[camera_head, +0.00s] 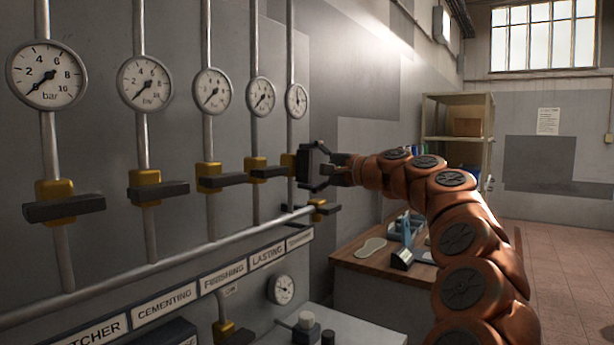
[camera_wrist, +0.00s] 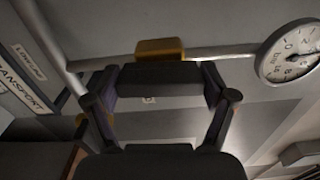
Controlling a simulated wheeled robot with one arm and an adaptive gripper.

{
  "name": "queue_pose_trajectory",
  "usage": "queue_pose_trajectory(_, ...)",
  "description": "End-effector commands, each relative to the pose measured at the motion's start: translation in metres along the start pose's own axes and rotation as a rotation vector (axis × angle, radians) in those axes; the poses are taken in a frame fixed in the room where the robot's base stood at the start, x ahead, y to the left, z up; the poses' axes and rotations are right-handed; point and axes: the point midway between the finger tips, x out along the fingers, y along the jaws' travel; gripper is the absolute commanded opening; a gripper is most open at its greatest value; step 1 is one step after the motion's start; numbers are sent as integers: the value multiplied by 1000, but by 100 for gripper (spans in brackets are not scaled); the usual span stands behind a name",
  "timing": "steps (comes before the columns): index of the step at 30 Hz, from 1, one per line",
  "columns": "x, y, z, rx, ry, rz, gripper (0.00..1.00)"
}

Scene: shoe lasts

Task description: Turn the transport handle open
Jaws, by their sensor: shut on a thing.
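The transport valve is the farthest in the row, with a yellow body (camera_head: 288,162) on its upright pipe; its label (camera_head: 299,241) shows on the strip below. Its dark handle (camera_head: 303,165) stands upright, in line with the pipe. My gripper (camera_head: 318,165) is at this handle, shut on it. In the wrist view the handle (camera_wrist: 160,78) lies between my two fingers (camera_wrist: 160,92), with the yellow body (camera_wrist: 160,48) behind it. The handle runs parallel to the pipe there. The exact finger contact is too dark to tell.
Nearer valves, with handles such as the lasting one (camera_head: 269,172), lie crosswise to their pipes. Each pipe has a pressure gauge (camera_head: 296,100) above. A yellow and dark fitting (camera_head: 322,208) sits below my gripper, at the manifold pipe's end. A wooden bench (camera_head: 372,283) stands beyond.

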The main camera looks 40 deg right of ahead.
Motion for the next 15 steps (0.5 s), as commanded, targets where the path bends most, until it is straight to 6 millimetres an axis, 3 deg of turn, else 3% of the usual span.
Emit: queue_pose_trajectory(15,1,1,0,-84,-1,3,48)
